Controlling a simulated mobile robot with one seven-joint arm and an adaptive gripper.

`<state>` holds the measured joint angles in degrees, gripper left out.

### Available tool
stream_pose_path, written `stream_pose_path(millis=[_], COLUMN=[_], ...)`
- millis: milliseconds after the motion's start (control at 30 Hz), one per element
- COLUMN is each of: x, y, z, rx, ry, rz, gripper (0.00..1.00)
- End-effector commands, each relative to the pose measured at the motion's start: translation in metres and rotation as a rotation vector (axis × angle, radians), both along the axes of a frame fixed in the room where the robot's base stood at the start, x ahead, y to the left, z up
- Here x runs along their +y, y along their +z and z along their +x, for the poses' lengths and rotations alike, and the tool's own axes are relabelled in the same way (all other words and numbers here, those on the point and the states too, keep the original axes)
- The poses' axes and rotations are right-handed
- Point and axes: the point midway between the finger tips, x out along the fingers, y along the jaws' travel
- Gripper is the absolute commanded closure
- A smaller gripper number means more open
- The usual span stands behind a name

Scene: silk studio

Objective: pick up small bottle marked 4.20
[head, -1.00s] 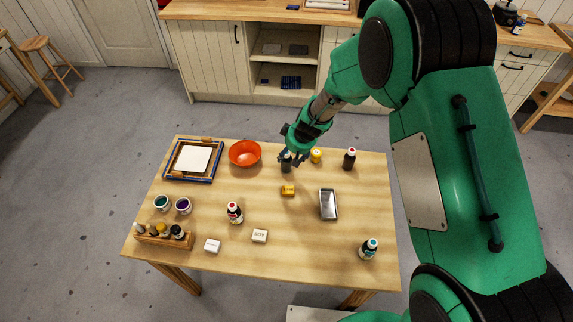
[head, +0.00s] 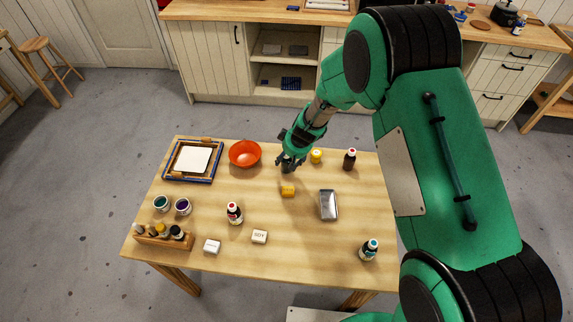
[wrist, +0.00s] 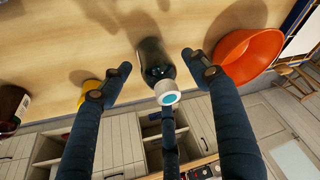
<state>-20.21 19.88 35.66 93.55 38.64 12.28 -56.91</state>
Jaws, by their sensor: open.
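A small dark glass bottle (wrist: 153,55) with a white and blue cap stands between the two spread fingers of my gripper (wrist: 155,64) in the wrist view. The fingers are open, with a gap on either side of it. In the head view my gripper (head: 287,162) is over the back middle of the table and hides most of this bottle. No 4.20 marking can be read on any bottle. Other bottles are a red-capped one with a label (head: 234,213), a dark red-capped one (head: 350,160) and a teal-capped one (head: 369,250).
An orange bowl (head: 245,153) is left of my gripper, a yellow jar (head: 316,156) right. A wooden rack (head: 163,240) holds several small bottles. The table's (head: 300,265) front middle is clear.

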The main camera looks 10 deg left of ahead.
Motion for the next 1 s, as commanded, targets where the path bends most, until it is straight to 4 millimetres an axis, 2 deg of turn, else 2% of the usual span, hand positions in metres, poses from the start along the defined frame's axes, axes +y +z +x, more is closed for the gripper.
stream_pose_path(millis=[133, 300, 900, 933, 1000], x=[0.004, 0.007, 0.007, 0.007, 0.007], y=[-0.016, -0.027, -0.029, -0.029, -0.029], z=[0.004, 0.008, 0.009, 0.009, 0.009], rx=[0.002, 0.001, 0.001, 0.001, 0.001], ry=[0.0, 0.001, 0.0, 0.0, 0.0], rz=[-0.001, 0.0, -0.001, -0.001, -0.001], gripper=[0.39, 0.39, 0.39, 0.41, 0.55])
